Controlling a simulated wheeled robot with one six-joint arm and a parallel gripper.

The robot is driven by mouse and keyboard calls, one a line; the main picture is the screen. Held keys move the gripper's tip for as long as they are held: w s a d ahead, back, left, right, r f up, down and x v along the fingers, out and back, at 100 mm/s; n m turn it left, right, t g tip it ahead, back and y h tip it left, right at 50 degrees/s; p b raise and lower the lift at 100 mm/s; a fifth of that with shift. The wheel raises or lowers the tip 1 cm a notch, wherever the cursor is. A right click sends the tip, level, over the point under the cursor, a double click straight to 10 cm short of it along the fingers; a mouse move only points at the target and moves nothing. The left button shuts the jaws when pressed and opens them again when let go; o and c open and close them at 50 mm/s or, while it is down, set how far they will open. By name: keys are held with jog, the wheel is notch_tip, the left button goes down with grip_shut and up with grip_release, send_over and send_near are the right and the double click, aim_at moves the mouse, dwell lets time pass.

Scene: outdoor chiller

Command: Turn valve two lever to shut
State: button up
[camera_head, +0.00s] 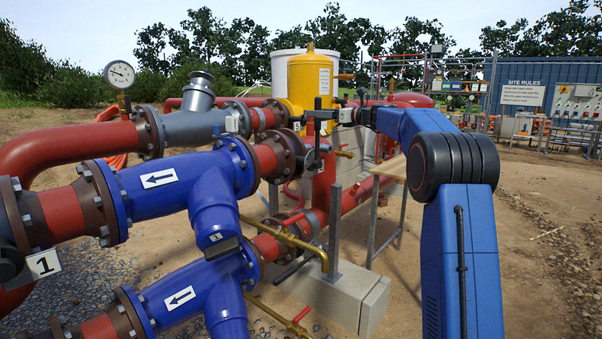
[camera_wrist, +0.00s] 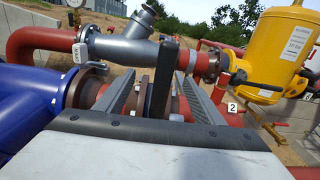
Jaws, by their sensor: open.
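A dark upright lever bar (camera_wrist: 166,70) stands in the wrist view, beside a flanged joint of the red pipe. It also shows as a dark vertical bar in the head view (camera_head: 317,128). A white tag marked 2 (camera_wrist: 232,107) hangs just right of it. My gripper (camera_wrist: 168,76) is open, with one finger on each side of the bar in the picture. I cannot tell whether either finger touches the bar. In the head view my gripper (camera_head: 328,115) is at the bar, small and partly merged with the pipework. The lever's pivot is hidden.
A yellow vessel (camera_head: 310,77) stands close behind. Blue pipework (camera_head: 175,190) and a tag marked 1 (camera_head: 44,263) are at left. A grey strainer (camera_wrist: 128,45) lies beyond the lever. A concrete block (camera_head: 340,298) stands below. Bare ground at right is clear.

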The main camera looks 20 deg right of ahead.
jog(key=v, duration=0.7)
dwell(0.3)
jog(key=shift+s, duration=0.1)
jog(key=v, duration=1.7)
jog(key=s+a+f+n+g+h, duration=0.2)
jog(key=s+a+f+n+g, duration=0.3)
jog(key=s+a+f, duration=0.45)
jog(key=s+a+f+n+g+h, duration=0.1)
jog(key=s+a+f+n+g, duration=0.1)
jog(key=s+a+f+n, duration=0.75)
jog(key=s+a+f+n+g+h, duration=0.1)
jog(key=s+f+n, duration=0.3)
jog(key=s, duration=0.6)
jog(key=s+a+f+n+g+h, duration=0.1)
jog(key=s+f+n+h, duration=0.3)
jog(key=s+f, duration=0.4)
jog(key=s+a+f+n+h, duration=0.1)
jog(key=s+f+n, duration=0.5)
jog(key=s, duration=0.8)
jog(key=shift+a+f+g+h, duration=0.25)
jog(key=shift+f+g+h, duration=0.15)
jog(key=shift+f+h, duration=0.3)
jog(key=shift+r, duration=0.1)
jog(key=shift+c, duration=0.5)
